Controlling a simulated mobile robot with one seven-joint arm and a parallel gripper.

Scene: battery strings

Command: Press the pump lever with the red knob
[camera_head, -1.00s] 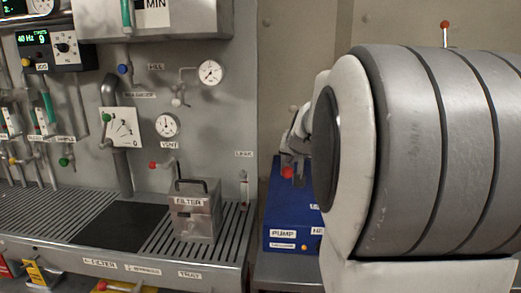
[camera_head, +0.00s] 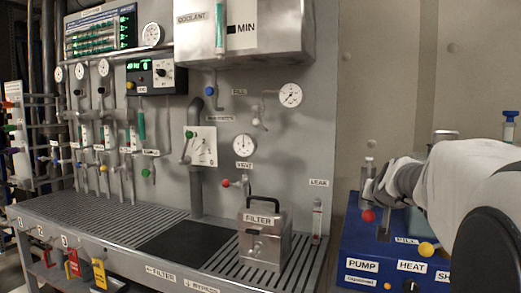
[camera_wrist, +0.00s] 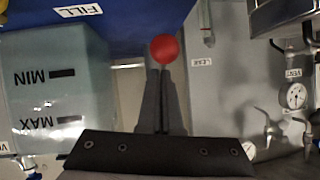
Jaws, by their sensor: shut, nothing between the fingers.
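The red knob (camera_head: 368,215) shows at the left front of the blue pump box (camera_head: 352,245), above the label PUMP. My gripper (camera_head: 383,232) points down just right of the knob in the head view. In the wrist view the red knob (camera_wrist: 165,48) is a round ball right at the tips of my dark, shut fingers (camera_wrist: 162,75). The gripper holds nothing. I cannot tell whether the fingertips touch the knob. The lever's arm below the knob is mostly hidden by the fingers.
A metal FILTER box (camera_head: 285,240) stands on the grated bench left of the pump box. A yellow knob (camera_head: 427,249) sits near HEAT. A translucent MIN/MAX tank (camera_wrist: 60,100) is close beside the gripper in the wrist view.

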